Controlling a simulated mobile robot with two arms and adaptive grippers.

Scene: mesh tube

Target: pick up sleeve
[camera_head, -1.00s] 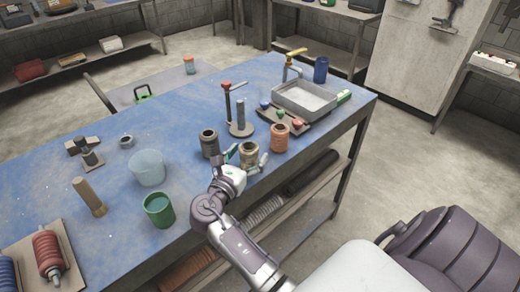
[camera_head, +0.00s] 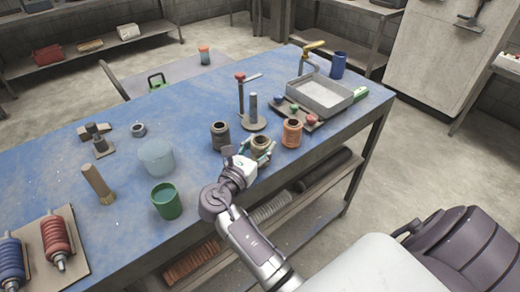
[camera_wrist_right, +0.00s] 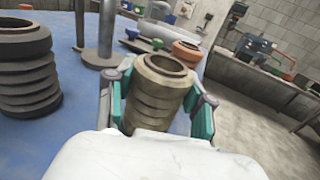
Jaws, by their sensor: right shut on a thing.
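A brass-coloured ribbed sleeve (camera_head: 261,145) stands upright on the blue table near its front edge. My right gripper (camera_head: 259,154) is shut on it, with a teal finger on each side; in the right wrist view the sleeve (camera_wrist_right: 159,90) sits between the fingers of the gripper (camera_wrist_right: 160,98). Its lower part is hidden by the gripper body. A dark brown sleeve (camera_head: 220,135) stands to the left, and an orange-copper sleeve (camera_head: 291,133) to the right, both upright and apart from the gripper. My left gripper is not in view.
A post stand with a red knob (camera_head: 252,113) stands behind the sleeves. A grey tray (camera_head: 319,97) and a board with coloured knobs (camera_head: 297,115) are at the back right. A green cup (camera_head: 166,201) and a translucent tub (camera_head: 156,157) stand to the left.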

